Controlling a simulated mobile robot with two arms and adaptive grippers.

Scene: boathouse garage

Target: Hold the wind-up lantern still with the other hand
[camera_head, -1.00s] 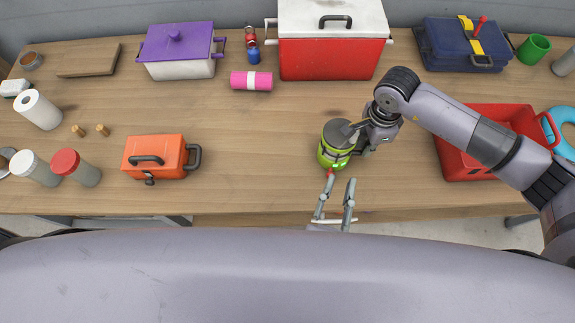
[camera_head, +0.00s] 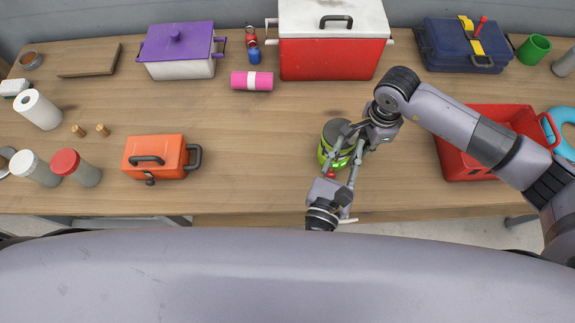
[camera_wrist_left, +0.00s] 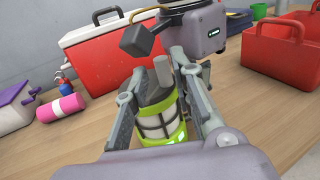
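The wind-up lantern (camera_head: 326,154), lime green with a grey top, stands upright on the bench. My left gripper (camera_head: 346,158) comes in from the bottom edge of the head view. In the left wrist view its two fingers lie on either side of the lantern (camera_wrist_left: 160,122), spread with small gaps; contact is not clear. A grey upright knob (camera_wrist_left: 162,68) shows on the lantern's top. My right gripper (camera_head: 355,138) is at the lantern's upper right, its fingers spread near the top; it holds nothing that I can make out. The fingers partly hide the lantern.
A red open tote (camera_head: 463,165) stands to the right under my right arm. A red and white cooler (camera_head: 330,58) is behind, and an orange case (camera_head: 153,157) is to the left. The bench between case and lantern is clear.

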